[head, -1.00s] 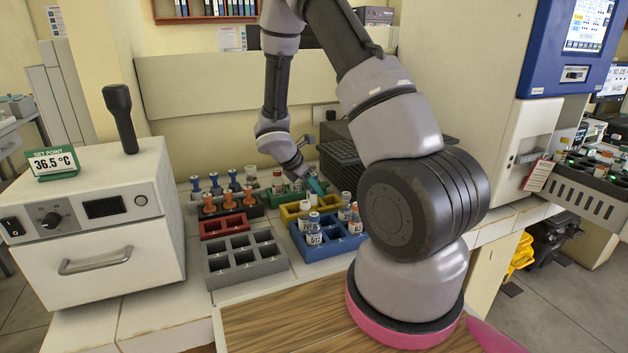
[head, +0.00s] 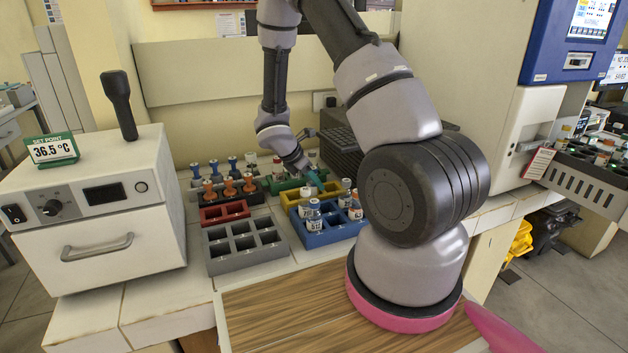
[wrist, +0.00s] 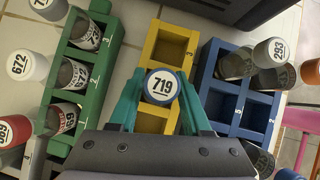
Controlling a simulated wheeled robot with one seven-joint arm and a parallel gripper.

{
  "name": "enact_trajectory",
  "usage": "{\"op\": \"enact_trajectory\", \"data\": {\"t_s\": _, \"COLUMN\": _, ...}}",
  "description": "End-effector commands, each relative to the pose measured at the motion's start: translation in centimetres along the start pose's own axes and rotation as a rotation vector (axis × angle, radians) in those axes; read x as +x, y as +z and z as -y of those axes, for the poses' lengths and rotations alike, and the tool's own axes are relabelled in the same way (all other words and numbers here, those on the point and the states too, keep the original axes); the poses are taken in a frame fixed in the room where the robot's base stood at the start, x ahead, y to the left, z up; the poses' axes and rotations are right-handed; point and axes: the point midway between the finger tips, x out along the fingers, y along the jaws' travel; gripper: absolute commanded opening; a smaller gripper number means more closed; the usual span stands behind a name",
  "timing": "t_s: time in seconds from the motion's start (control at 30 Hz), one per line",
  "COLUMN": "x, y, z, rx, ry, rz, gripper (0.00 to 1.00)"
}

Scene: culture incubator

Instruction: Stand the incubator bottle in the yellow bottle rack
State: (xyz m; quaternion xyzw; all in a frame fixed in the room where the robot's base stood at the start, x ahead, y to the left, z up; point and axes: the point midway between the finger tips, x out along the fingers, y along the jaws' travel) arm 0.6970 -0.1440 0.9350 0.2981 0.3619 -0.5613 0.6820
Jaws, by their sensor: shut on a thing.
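The held bottle's cap (wrist: 161,86) is white with a blue rim and marked 719. My gripper (wrist: 161,100), with teal fingers, is shut on this bottle; it also shows in the head view (head: 316,180). The bottle is over the middle part of the yellow bottle rack (wrist: 151,46). The cap hides its body and base, so I cannot tell whether it is inside a compartment. An empty compartment shows beyond the cap. The yellow rack is partly visible in the head view (head: 289,196), behind the blue rack.
The blue rack (wrist: 208,75) with bottles stands right of the yellow one. A green rack (wrist: 104,70) with several bottles stands left. The white incubator (head: 95,255), marked 36.5 °C, stands at the left.

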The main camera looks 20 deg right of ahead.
Motion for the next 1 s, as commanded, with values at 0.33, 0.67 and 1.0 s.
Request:
{"op": "enact_trajectory", "data": {"t_s": 0.33, "x": 0.5, "y": -0.3, "z": 0.0, "rx": 0.000, "ry": 0.000, "rz": 0.000, "gripper": 0.60}}
{"op": "enact_trajectory", "data": {"t_s": 0.67, "x": 0.5, "y": -0.3, "z": 0.0, "rx": 0.000, "ry": -0.001, "rz": 0.000, "gripper": 0.83}}
{"op": "enact_trajectory", "data": {"t_s": 1.0, "x": -3.6, "y": -0.3, "z": -0.1, "rx": 0.002, "ry": 0.004, "rz": 0.000, "gripper": 0.83}}
